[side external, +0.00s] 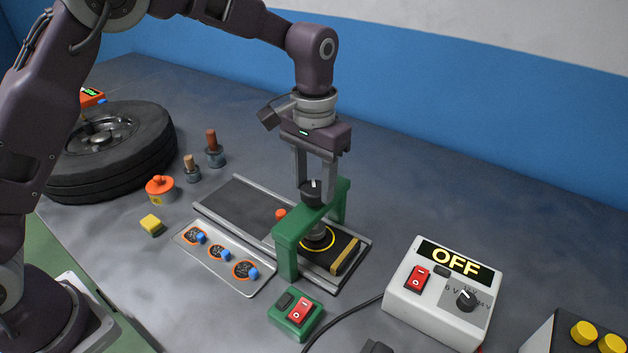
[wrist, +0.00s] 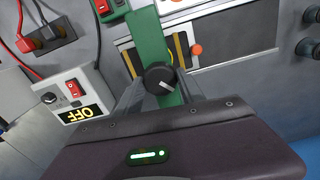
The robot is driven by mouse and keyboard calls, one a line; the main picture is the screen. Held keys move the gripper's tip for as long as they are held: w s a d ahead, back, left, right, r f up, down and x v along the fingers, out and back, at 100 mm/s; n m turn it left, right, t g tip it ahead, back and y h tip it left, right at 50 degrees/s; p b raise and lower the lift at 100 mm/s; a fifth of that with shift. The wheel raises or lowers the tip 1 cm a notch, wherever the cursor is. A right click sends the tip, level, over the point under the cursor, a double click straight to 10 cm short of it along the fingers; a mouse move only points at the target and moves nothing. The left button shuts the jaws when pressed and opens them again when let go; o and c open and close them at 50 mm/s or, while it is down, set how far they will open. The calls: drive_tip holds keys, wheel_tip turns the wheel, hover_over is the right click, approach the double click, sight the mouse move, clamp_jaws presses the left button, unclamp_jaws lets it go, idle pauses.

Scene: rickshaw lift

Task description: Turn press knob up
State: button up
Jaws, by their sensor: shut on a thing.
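The press is a green frame (side external: 290,237) over a flat track, with a black knob (side external: 312,187) on its top beam. The knob has a white pointer line and also shows in the wrist view (wrist: 158,77). My gripper (side external: 314,188) points straight down at the press and is shut on the knob, with a finger on either side of it. In the wrist view my gripper (wrist: 160,88) has the knob between its fingertips. A round press head (side external: 318,238) hangs below the beam, over a yellow ring on the track.
A white box reading OFF (side external: 443,293) stands to the right, with a red switch and a dial. A green switch box (side external: 296,313) and a metal plate with blue-handled pieces (side external: 222,257) lie in front. A tyre (side external: 110,150) lies at the left.

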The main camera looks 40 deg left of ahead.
sight(314, 187)
drive_tip(key=n, duration=1.3)
drive_tip(key=shift+n, duration=0.3)
drive_tip(key=n, duration=1.4)
idle(0.3)
drive_tip(key=o, duration=1.4)
wheel_tip(314, 187, up, 7)
drive_tip(key=shift+r, duration=0.1)
